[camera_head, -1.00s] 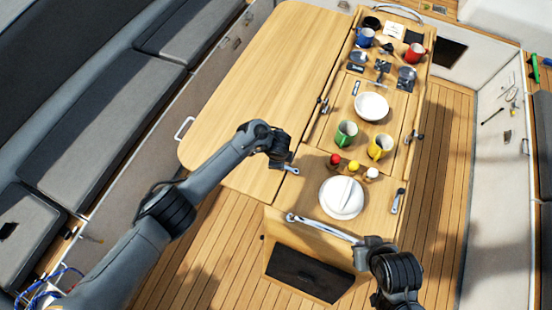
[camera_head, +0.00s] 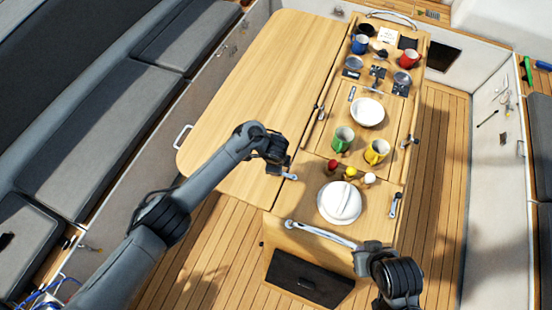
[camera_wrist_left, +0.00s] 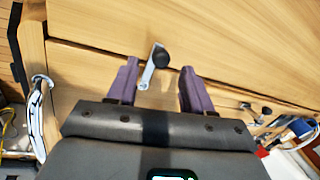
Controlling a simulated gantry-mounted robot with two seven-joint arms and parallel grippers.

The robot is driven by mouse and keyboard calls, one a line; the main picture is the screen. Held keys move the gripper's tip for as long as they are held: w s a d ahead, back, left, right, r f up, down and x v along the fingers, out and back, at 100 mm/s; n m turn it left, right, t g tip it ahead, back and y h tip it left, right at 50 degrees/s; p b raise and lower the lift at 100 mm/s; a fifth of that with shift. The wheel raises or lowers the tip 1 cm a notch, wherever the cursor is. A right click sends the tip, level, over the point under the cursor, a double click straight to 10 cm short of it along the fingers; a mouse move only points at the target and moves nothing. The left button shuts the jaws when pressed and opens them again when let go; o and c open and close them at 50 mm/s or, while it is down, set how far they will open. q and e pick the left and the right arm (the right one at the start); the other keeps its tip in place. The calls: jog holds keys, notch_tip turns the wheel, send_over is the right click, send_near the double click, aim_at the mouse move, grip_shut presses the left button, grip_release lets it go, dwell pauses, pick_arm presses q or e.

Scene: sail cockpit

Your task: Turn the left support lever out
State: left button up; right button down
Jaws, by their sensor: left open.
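The left support lever (camera_head: 290,176) is a small silver arm at the near end of the table's left side, by the seam of the left leaf. In the left wrist view the lever (camera_wrist_left: 149,75) has a black round knob and appears between the two purple fingers. My left gripper (camera_head: 281,170) is open over it in the head view; its fingers (camera_wrist_left: 160,76) look apart from the lever on both sides. Contact cannot be told. My right gripper (camera_head: 362,252) is near the right end of the silver grab rail (camera_head: 318,233); its jaws are not clear.
The left leaf (camera_head: 250,80) is raised, flat and bare. The table's middle holds a white lidded dish (camera_head: 340,202), a green mug (camera_head: 342,139), a yellow mug (camera_head: 376,151), small shakers and a white bowl (camera_head: 367,113). Another lever (camera_head: 395,204) sits on the right side.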

pick_arm(q)
notch_tip(320, 180, up, 7)
jog(key=s+p, duration=0.1)
jog(key=shift+s+r+p, duration=0.15)
jog(key=shift+s+p, duration=0.1)
jog(key=shift+p, duration=0.1)
dwell(0.3)
